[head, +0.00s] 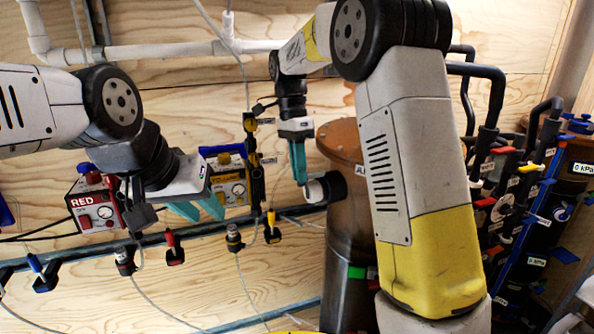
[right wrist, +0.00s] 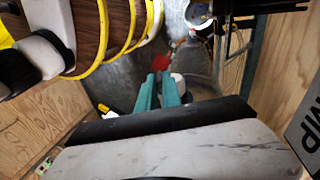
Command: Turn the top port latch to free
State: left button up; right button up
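A brown metal canister (head: 342,250) stands in the middle of the head view. A black side port with a white round end (head: 316,191) sticks out to the left near its top. I cannot make out for certain which part is the top port latch. My right gripper (head: 301,182) points down just left of this white end, seemingly empty. In the right wrist view its teal fingers (right wrist: 158,76) show a narrow gap, with a white round part (right wrist: 178,84) close on their right; contact cannot be told. My left gripper (head: 207,212) is open and empty, left of the canister.
A red box (head: 96,208) and a yellow box (head: 230,187) with gauges are on the plywood wall behind my left gripper. Several valves hang on a rail below, with loose cables. Dark pipes with colored handles (head: 505,170) crowd the right side.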

jog(key=o, duration=0.4)
jog(key=shift+c, duration=0.2)
jog(key=shift+r, duration=0.1)
jog(key=v, duration=0.7)
jog(key=shift+r, duration=0.3)
